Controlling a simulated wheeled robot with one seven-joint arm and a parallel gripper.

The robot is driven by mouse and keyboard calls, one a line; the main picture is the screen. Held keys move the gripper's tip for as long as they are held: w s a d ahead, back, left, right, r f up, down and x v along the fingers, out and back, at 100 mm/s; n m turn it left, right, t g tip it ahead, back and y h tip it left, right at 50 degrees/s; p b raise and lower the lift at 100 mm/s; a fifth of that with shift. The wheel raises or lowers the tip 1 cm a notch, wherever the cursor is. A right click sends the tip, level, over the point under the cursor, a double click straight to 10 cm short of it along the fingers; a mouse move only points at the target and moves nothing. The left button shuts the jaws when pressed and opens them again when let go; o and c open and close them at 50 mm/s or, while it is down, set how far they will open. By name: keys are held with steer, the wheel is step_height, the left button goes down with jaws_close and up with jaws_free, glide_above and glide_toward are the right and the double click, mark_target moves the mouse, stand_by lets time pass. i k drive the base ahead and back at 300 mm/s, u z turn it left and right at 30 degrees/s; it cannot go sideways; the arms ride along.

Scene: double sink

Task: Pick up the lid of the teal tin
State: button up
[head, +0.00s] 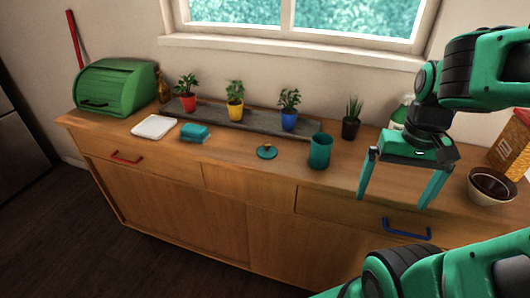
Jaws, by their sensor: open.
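The teal tin (320,152) stands upright on the wooden counter, right of the middle. A small round teal lid (267,153) with a tan knob lies on the counter to the left of the tin, apart from it. My gripper (397,202) is open and empty, with its two teal fingers pointing down. It is to the right of the tin and the lid, near the front edge of the counter. How high the fingertips are above the counter I cannot tell.
A teal block-like item (195,133) and a white board (154,127) lie left of the lid. Potted plants (235,101) stand behind on a grey tray (217,115). A dark bowl (491,187) is at the right. The counter around the lid is clear.

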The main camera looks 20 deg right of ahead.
mark_target(267, 151)
steer(key=u, duration=0.1)
steer(key=i, duration=0.45)
steer(key=u, duration=0.95)
